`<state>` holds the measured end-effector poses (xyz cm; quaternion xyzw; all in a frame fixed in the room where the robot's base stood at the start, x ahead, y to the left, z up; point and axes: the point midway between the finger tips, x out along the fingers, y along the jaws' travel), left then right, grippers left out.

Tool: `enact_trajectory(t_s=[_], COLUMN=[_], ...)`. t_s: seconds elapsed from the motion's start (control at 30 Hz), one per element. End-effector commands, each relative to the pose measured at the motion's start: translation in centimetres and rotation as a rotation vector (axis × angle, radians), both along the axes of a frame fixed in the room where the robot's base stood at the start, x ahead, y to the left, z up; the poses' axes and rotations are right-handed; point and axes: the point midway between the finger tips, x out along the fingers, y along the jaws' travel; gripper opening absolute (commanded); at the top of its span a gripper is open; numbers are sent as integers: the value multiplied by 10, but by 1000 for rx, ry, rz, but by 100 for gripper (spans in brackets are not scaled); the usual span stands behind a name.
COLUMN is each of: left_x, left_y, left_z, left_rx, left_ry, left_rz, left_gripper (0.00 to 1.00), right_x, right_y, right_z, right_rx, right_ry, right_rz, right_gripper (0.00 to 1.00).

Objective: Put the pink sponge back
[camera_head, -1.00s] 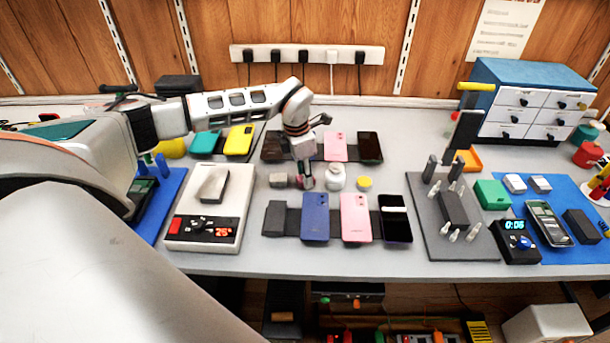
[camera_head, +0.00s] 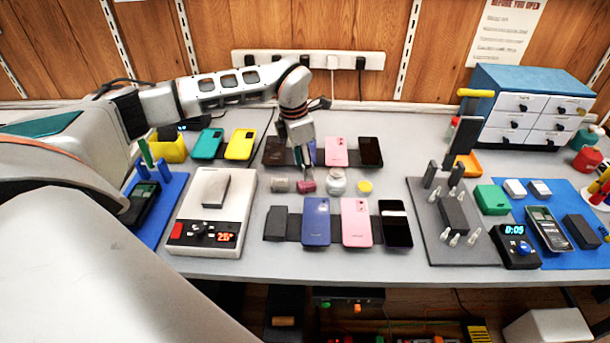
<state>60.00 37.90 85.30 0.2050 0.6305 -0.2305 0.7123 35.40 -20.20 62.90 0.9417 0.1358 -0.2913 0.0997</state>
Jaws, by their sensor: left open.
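The pink sponge (camera_head: 306,187) is a small dark pink block on the grey table, between a grey-beige block (camera_head: 280,185) and a white jar (camera_head: 337,182). My left gripper (camera_head: 307,176) points down just above and behind the sponge, with its fingers open. I cannot tell whether the fingertips touch the sponge. My right gripper is not in view.
A yellow lid (camera_head: 365,187) lies right of the jar. A heating plate (camera_head: 192,218) is at left, a dark grey fixture mat (camera_head: 430,240) at right.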

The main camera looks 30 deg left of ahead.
Motion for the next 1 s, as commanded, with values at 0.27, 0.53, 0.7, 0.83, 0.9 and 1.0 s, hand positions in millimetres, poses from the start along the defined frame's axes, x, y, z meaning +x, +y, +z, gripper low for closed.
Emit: enact_trajectory(t_s=[0.27,0.53,0.7,0.83,0.9,1.0], left_x=[-4,-6,-6,-5,-5,-5], left_y=[3,4,4,4,4,4], left_z=[45,54,53,54,54,54], left_rx=[0,0,0,0,-1,0], left_ry=[-1,1,1,1,1,1], left_rz=[-1,-1,-1,-1,-1,0], left_gripper=[41,41,41,41,41,41], right_x=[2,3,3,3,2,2], right_y=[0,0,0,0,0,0], right_z=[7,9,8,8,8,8], right_rx=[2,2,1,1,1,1], right_ry=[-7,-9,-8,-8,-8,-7], right_rz=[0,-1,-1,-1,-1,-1], right_gripper=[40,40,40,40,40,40])
